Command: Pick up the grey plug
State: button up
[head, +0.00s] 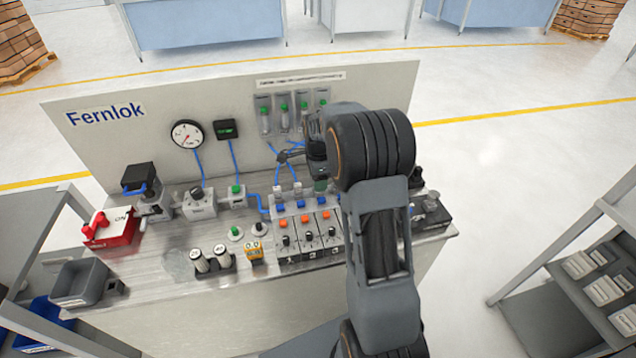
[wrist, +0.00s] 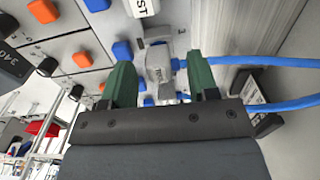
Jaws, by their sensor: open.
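A grey plug-like part (wrist: 158,62) shows in the upper middle of the wrist view, between and just beyond my gripper's two green fingers. Blue tubes lie beside it on the right. My gripper (wrist: 162,85) is open, with a finger to either side of this part and a visible gap on each side. In the head view my gripper (head: 320,185) is over the right part of the bench, largely covered by my arm. I cannot make out the grey plug in the head view.
A panel (head: 305,234) with orange, blue and black controls is close to my gripper. A backboard (head: 92,160) with a gauge (head: 187,134) and blue tubing stands behind. A red box (head: 110,228) and grey bin (head: 80,282) are at the left.

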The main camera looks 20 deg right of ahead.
jog(key=shift+f, duration=0.9)
jog(key=c, duration=1)
